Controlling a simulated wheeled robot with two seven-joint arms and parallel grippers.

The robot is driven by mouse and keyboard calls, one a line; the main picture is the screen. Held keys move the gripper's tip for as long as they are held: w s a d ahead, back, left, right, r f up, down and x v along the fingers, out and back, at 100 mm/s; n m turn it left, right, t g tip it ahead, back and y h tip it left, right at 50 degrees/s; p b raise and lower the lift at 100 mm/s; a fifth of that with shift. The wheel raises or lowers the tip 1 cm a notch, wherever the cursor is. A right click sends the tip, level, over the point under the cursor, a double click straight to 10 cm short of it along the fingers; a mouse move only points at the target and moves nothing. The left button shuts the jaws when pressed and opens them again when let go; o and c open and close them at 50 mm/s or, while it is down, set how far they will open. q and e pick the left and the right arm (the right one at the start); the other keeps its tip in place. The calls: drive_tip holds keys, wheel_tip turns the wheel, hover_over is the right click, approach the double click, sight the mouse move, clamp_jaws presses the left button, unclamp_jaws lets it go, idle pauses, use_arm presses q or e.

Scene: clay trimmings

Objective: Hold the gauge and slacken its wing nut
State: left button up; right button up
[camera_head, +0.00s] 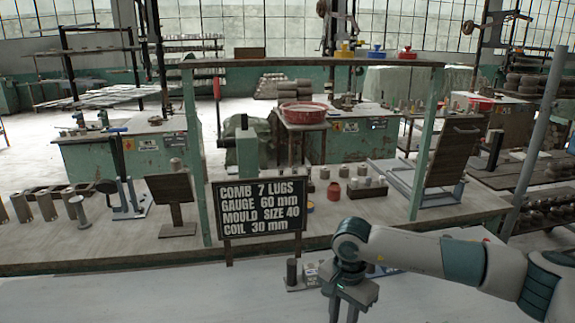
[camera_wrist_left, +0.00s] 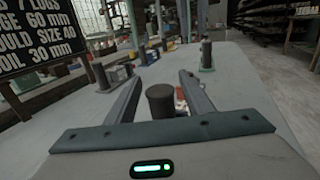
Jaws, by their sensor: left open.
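My left gripper (camera_wrist_left: 160,90) is open in the left wrist view, with its two fingers apart. A dark upright cylinder (camera_wrist_left: 160,101) shows between them; no contact shows. A small red and white thing is partly hidden behind it. My right gripper (camera_head: 344,308) hangs low in the head view, its fingertips cut off by the bottom edge. To its left, a dark cylinder (camera_head: 291,271) stands on a pale plate beside small blocks. Another dark cylinder (camera_wrist_left: 206,54) stands on a base further back in the left wrist view. I cannot make out the gauge or its wing nut for certain.
A black sign (camera_head: 257,207) reading "gauge 60 mm" stands behind the pale worktop (camera_head: 150,295). A raised bench (camera_head: 100,255) behind it carries cylinders, stands and small pots. The worktop's left part is clear. My right arm crosses the right side.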

use_arm(q)
drive_tip(key=v, duration=1)
drive_tip(key=shift+s, duration=0.2)
drive_tip(key=shift+a+r, duration=0.1)
